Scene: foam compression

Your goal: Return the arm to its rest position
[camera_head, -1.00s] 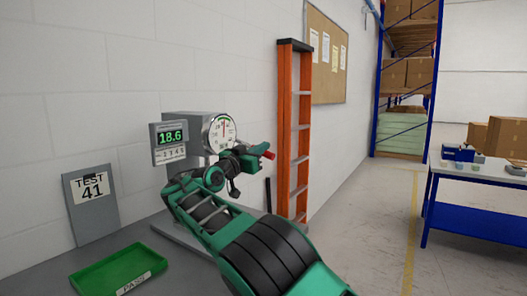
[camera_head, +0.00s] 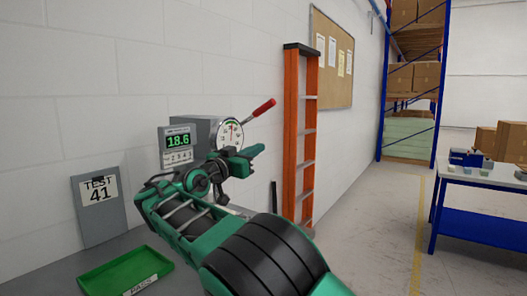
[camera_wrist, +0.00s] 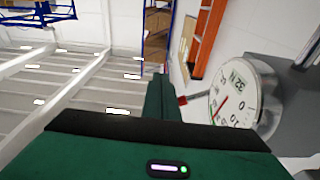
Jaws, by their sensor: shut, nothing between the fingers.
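My arm reaches from the bottom of the head view to the testing machine. My gripper (camera_head: 255,152) is shut and empty, in front of and below the machine's round dial (camera_head: 229,133). The red-handled lever (camera_head: 264,107) points up and right above the gripper, apart from it in the head view. A display (camera_head: 178,142) at the dial's left reads 18.6. In the wrist view the green gripper (camera_wrist: 158,97) is at the centre, with the dial (camera_wrist: 240,98) to its right. My arm hides the machine's lower part.
A green tray (camera_head: 153,262) with a PASS label and a TEST 41 board (camera_head: 99,207) stand at the left. An orange ladder (camera_head: 292,135) leans on the wall. A blue table (camera_head: 480,186) stands at the right. The floor between is clear.

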